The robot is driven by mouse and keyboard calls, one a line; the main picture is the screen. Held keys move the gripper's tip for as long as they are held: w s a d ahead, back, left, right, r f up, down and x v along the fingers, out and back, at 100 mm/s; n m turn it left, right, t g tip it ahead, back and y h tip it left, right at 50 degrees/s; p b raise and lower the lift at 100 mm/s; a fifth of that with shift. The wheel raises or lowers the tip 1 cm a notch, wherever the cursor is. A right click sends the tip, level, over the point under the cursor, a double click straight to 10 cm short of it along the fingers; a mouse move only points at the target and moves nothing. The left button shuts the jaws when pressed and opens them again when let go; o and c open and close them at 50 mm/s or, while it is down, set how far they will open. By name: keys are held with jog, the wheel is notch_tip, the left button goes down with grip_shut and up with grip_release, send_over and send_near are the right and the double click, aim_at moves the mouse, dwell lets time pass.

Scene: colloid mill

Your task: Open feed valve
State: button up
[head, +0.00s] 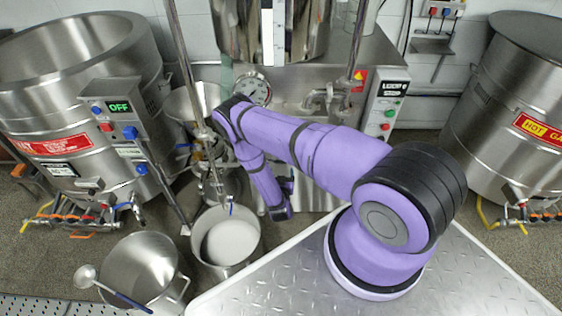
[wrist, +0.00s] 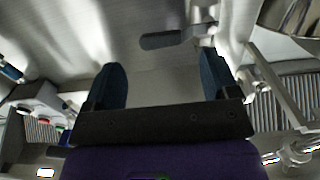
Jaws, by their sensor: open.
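In the wrist view, a dark lever handle (wrist: 163,39) sticks out to the left from a metal valve fitting (wrist: 201,28). It looks like the feed valve's handle, but I cannot confirm this. My gripper (wrist: 162,72) is open, with its two dark fingers spread wide and nothing between them. The lever lies beyond the fingertips, near the right finger, and appears apart from them. In the head view, my purple arm bends down in front of the mill; the fingers are not clear there and the lever cannot be made out.
A pot of pale liquid (head: 232,243) and an empty pot (head: 140,266) stand at lower left. Large vats stand left (head: 75,75) and right (head: 507,105).

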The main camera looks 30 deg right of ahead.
jog(key=x, duration=0.6)
jog(key=shift+w+d, duration=0.15)
jog(key=shift+w, duration=0.05)
jog(key=c, duration=1.3)
